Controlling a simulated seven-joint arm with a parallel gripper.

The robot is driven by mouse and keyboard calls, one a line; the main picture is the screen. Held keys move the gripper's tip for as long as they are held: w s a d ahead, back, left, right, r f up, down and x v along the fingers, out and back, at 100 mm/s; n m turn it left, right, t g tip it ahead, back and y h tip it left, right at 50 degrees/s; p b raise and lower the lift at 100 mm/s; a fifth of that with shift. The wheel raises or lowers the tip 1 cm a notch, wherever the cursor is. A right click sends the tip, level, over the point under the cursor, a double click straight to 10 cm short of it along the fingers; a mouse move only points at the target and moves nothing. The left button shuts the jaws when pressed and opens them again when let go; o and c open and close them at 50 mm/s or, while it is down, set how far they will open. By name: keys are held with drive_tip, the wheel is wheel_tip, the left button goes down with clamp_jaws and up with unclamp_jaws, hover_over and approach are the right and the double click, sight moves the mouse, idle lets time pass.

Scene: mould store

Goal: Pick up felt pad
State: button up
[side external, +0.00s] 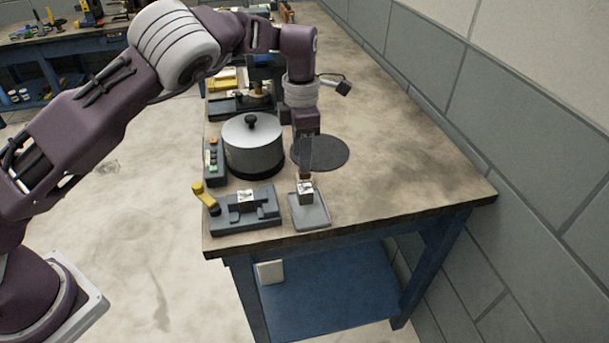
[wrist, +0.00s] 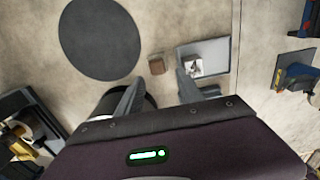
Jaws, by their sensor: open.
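A small brown block (wrist: 157,65) lies on the bench between the dark disc and the grey tray; in the side view it shows (side external: 305,177) beneath my gripper. A flat dark round disc (wrist: 99,38) lies on the bench, also seen in the side view (side external: 325,152). I cannot tell for certain which of the two is the felt pad. My gripper (wrist: 158,90) is open and empty, pointing down above the bench. In the wrist view the brown block appears just beyond the gap between the fingertips, apart from both.
A grey tray (side external: 313,219) holds a small light metal-looking piece (wrist: 194,66). A lidded dark round pot (side external: 252,157) stands left of my gripper. A fixture with a yellow handle (side external: 244,215) is at the front left. The bench's right side is clear up to the wall.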

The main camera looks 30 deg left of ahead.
drive_tip(key=f, duration=0.5)
drive_tip(key=shift+w+d+f, duration=0.15)
drive_tip(key=shift+w+f, duration=0.25)
drive_tip(key=shift+c, duration=0.4)
clamp_jaws()
wheel_tip(320, 180, up, 10)
drive_tip(key=shift+r, duration=0.1)
